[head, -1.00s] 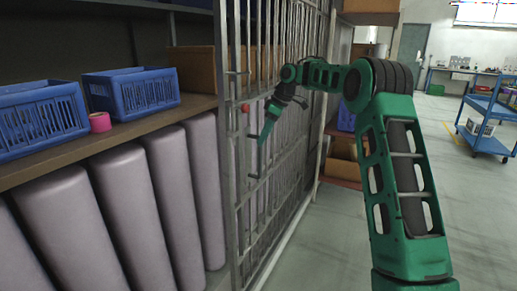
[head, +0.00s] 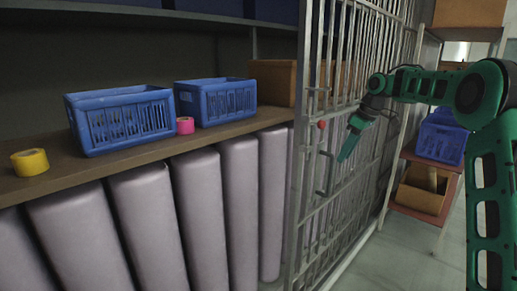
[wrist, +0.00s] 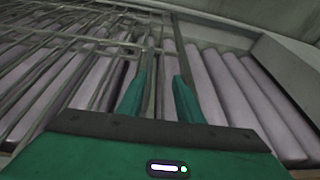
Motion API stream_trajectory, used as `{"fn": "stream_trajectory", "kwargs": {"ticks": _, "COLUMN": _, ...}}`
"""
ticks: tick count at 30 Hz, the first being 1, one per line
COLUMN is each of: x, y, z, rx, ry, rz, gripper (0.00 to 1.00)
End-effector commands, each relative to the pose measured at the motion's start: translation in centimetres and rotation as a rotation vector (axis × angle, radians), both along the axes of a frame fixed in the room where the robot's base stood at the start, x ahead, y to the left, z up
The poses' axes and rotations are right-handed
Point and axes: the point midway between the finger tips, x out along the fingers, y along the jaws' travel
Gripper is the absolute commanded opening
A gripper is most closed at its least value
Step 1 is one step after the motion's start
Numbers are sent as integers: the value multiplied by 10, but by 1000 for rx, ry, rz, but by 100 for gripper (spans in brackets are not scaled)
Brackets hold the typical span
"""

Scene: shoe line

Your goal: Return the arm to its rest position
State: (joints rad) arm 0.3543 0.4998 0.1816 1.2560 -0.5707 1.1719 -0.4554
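My green arm reaches in from the right of the head view, bent. My gripper (head: 346,150) points down in front of the barred metal gate (head: 310,225), just right of its dark handle (head: 325,172) and red knob (head: 322,124). In the wrist view the two green fingers of my gripper (wrist: 160,76) stand apart with nothing held between them. Gate bars and pale rolls lie behind them. I cannot tell from the head view whether a finger touches the bars.
A wooden shelf (head: 115,164) at left holds two blue baskets (head: 122,122), pink tape (head: 185,126) and yellow tape (head: 30,162). Pale upright rolls (head: 150,225) stand below. A red-shelved rack (head: 425,213) with a blue crate (head: 441,140) is behind my arm. Bare floor shows at lower right.

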Motion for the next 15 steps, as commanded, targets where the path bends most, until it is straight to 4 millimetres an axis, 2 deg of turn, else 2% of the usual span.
{"fn": "stream_trajectory", "kwargs": {"ticks": 1, "x": -18, "y": -2, "z": 5, "rx": -13, "ry": 18, "rz": -48, "gripper": 32}}
{"fn": "stream_trajectory", "kwargs": {"ticks": 6, "x": -80, "y": -16, "z": 9, "rx": -46, "ry": 82, "rz": -242, "gripper": 32}}
{"fn": "stream_trajectory", "kwargs": {"ticks": 11, "x": -146, "y": -33, "z": 8, "rx": -71, "ry": 134, "rz": -433, "gripper": 32}}
{"fn": "stream_trajectory", "kwargs": {"ticks": 15, "x": -208, "y": -48, "z": 2, "rx": -85, "ry": 173, "rz": -604, "gripper": 32}}
